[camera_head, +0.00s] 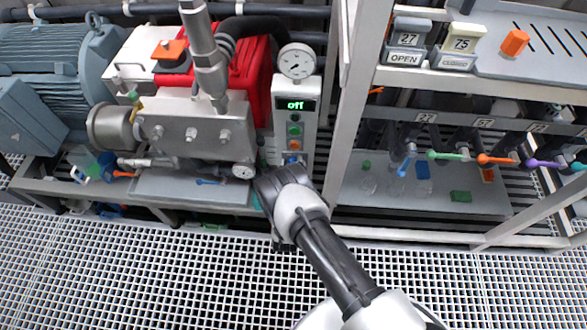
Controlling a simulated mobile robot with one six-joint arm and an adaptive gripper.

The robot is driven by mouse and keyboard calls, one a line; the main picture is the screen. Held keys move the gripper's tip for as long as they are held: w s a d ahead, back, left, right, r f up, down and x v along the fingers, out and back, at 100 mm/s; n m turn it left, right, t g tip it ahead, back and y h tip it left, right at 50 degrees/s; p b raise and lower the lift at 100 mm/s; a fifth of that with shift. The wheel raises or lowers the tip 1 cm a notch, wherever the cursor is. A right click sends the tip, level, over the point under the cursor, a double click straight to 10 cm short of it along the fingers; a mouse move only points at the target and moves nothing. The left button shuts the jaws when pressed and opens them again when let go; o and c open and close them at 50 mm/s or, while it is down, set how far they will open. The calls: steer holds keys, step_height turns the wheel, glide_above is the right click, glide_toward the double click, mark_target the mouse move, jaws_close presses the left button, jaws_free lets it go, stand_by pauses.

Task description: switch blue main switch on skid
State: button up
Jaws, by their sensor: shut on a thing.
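The blue main switch (292,159) is low on a pale control panel (310,132) of the skid. A green display (295,105) reading "off" and several buttons sit above it on the same panel. My gripper (272,176) is at the lower end of the panel, just below and left of the blue switch. It is shut, and its fingers are mostly hidden behind my wrist. I cannot see clearly what is between the fingers. My arm reaches up from the bottom of the view.
A round gauge (297,61) tops the panel. A grey pump block (197,130) and motor (50,75) stand left. An upright frame post (352,100) stands close right. Coloured valve handles (447,156) are further right. The grating floor (130,275) is open in front.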

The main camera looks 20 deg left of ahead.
steer(key=shift+f+n, duration=0.1)
steer(key=shift+n, duration=0.4)
steer(key=o, duration=1)
steer(key=shift+s, duration=0.1)
steer(key=v, duration=1.1)
steer(key=shift+s, duration=0.4)
